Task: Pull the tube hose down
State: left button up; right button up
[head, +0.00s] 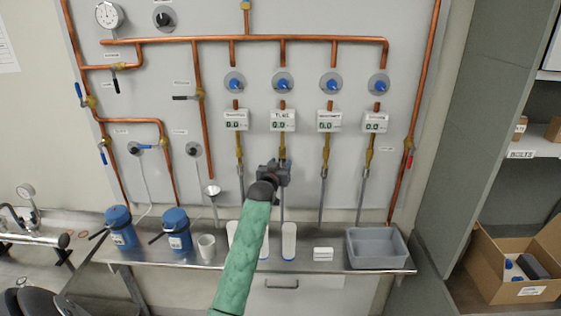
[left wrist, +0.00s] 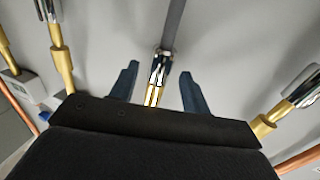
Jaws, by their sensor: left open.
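The tube hose (head: 282,205) is a thin grey hose that hangs under the second gauge box, labelled TUBE (head: 282,121). In the left wrist view the grey hose (left wrist: 173,25) runs to a metal and brass fitting (left wrist: 157,78). My left gripper (head: 274,172) is in front of the upper hose and hides its joint in the head view. In the left wrist view my left gripper (left wrist: 161,85) is open, with one dark finger on each side of the fitting and visible gaps to both. My right gripper is not in view.
Similar hoses hang on either side, such as the left one (head: 241,185) and right one (head: 323,195). Below is a metal shelf (head: 330,265) with blue canisters (head: 176,230), white cylinders (head: 289,240) and a grey bin (head: 375,248). Copper pipes cover the wall panel.

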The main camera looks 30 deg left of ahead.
pick_arm(q)
jog(key=shift+w+a+f, duration=0.1)
jog(key=shift+w, duration=0.2)
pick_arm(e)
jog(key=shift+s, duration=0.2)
